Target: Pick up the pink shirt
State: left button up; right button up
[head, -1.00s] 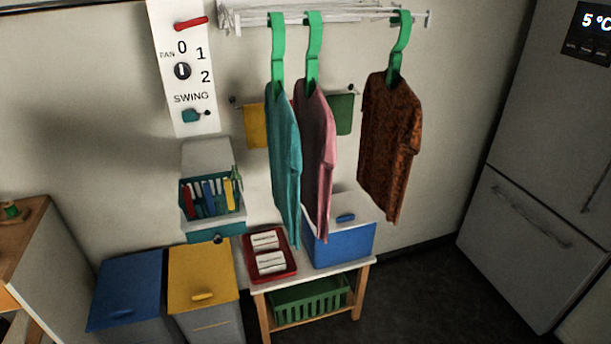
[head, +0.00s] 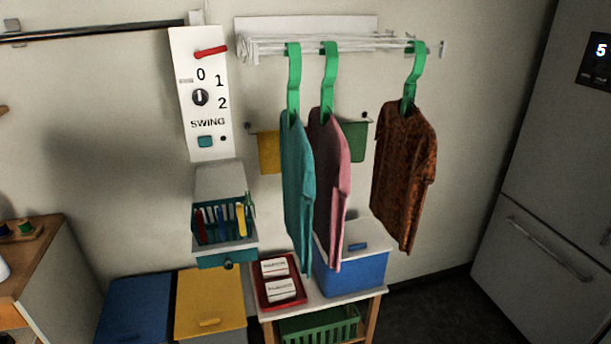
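The pink shirt (head: 332,170) hangs on a green hanger (head: 330,75) from the white wall rack (head: 350,42). It hangs between a teal shirt (head: 297,185) on its left and a brown patterned shirt (head: 403,175) on its right. The teal shirt is close beside it and partly covers its left side. A clear gap lies between the pink and brown shirts. Neither of my grippers shows in the head view.
Below stands a small table (head: 375,295) with a red tray (head: 262,292) and a blue box (head: 350,277). A teal basket (head: 222,235) is on the wall at left, above blue (head: 137,300) and yellow (head: 210,295) bins. A fridge (head: 555,160) stands at right.

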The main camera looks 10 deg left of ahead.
aim_at(330, 146)
jog(key=l+u, duration=0.3)
jog(key=i+l+u, duration=0.15)
jog(key=u, duration=0.15)
jog(key=l+u, duration=0.45)
jog(key=l, duration=2.35)
jog(key=k, duration=0.05)
